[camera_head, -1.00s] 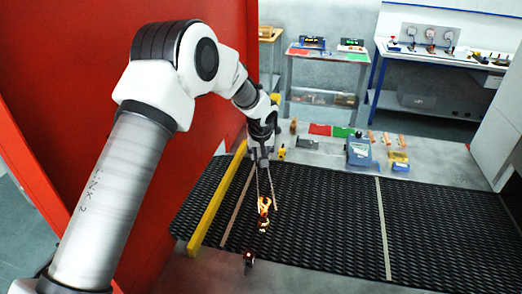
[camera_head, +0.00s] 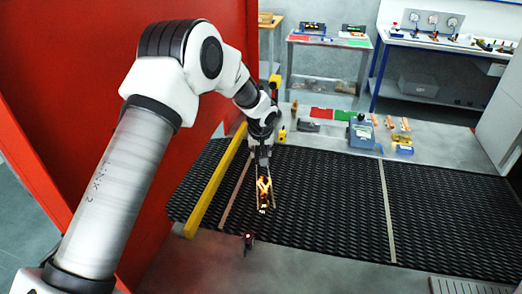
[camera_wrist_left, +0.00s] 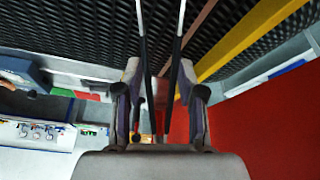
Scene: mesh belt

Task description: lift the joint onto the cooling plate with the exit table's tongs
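My left gripper (camera_head: 262,158) points down over the dark mesh belt (camera_head: 325,200) and is shut on the tongs (camera_head: 257,190). In the left wrist view the two long tong arms (camera_wrist_left: 178,45) run out from between the gripper's fingers (camera_wrist_left: 160,85), spread apart. The glowing orange joint (camera_head: 264,190) is at the belt's left part, between the tong arms in the head view. Whether the tips touch it I cannot tell. The joint cannot be made out in the wrist view. A grey slotted plate (camera_head: 470,287) at the bottom right may be the cooling plate. My right gripper is not in view.
A yellow rail (camera_head: 215,185) runs along the belt's left end, beside a red wall (camera_head: 190,100). A small dark post with a red light (camera_head: 248,240) stands at the near edge. Behind the belt are a blue-grey box (camera_head: 361,132) and small parts. The belt's right part is clear.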

